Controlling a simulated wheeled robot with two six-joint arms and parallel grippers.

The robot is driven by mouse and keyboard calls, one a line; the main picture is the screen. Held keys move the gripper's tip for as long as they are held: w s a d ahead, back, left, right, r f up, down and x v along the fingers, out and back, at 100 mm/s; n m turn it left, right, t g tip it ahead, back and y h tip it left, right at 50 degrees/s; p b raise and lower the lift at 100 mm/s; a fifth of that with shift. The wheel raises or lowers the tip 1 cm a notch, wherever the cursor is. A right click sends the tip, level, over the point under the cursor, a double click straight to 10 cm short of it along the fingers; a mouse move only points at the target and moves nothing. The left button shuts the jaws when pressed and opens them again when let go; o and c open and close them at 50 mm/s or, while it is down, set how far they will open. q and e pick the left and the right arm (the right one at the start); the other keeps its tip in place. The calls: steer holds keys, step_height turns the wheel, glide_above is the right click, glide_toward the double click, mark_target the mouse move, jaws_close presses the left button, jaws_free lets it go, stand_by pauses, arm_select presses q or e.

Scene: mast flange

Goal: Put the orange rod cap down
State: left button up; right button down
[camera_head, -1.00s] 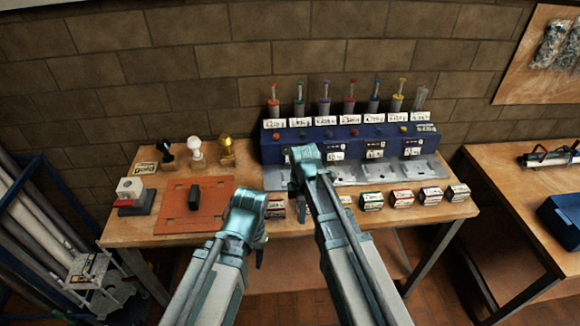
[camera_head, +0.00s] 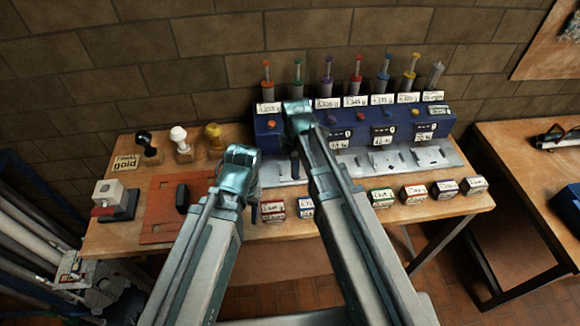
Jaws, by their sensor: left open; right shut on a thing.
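My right gripper (camera_head: 294,165) comes down over the left part of the blue rack (camera_head: 375,137) and the grey plate in front of it. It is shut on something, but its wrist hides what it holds. Several tubes with coloured rods stand in the rack. The leftmost rod cap (camera_head: 266,64) looks red-orange. The fourth rod cap (camera_head: 358,58) also looks red-orange. I cannot tell which is the orange rod cap, or whether it is in the gripper. My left gripper (camera_head: 254,215) is open beside the orange-red mat, its jaws mostly hidden by its wrist.
The orange-red mat (camera_head: 160,211) holds a black block (camera_head: 182,198). Three knobbed stamps (camera_head: 181,143) stand behind it. A white-and-red block on a dark base (camera_head: 118,207) is at the left. Several small labelled boxes (camera_head: 413,194) line the front edge. A second bench (camera_head: 530,150) stands at the right.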

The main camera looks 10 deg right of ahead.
arm_select(q)
steer(key=shift+f+b, duration=3.1)
steer(key=shift+f, duration=0.05)
arm_select(e)
glide_above(294, 194)
steer(key=shift+f, duration=3.15)
arm_select(q)
steer(key=shift+f, duration=0.1)
arm_select(e)
steer(key=shift+f, duration=0.1)
arm_select(q)
step_height(294, 194, down, 3)
steer(key=b, duration=0.3)
steer(key=shift+f+b, duration=0.2)
steer(key=shift+b, duration=0.1)
arm_select(e)
step_height(294, 194, down, 4)
steer(key=shift+r, duration=0.25)
steer(key=shift+s, duration=0.1)
arm_select(q)
steer(key=shift+f, duration=0.2)
arm_select(e)
steer(key=shift+f, duration=0.15)
steer(key=c, duration=0.8)
jaws_free()
steer(key=shift+c, duration=0.2)
arm_select(q)
steer(key=shift+r, duration=0.2)
arm_select(e)
steer(key=shift+r, duration=0.2)
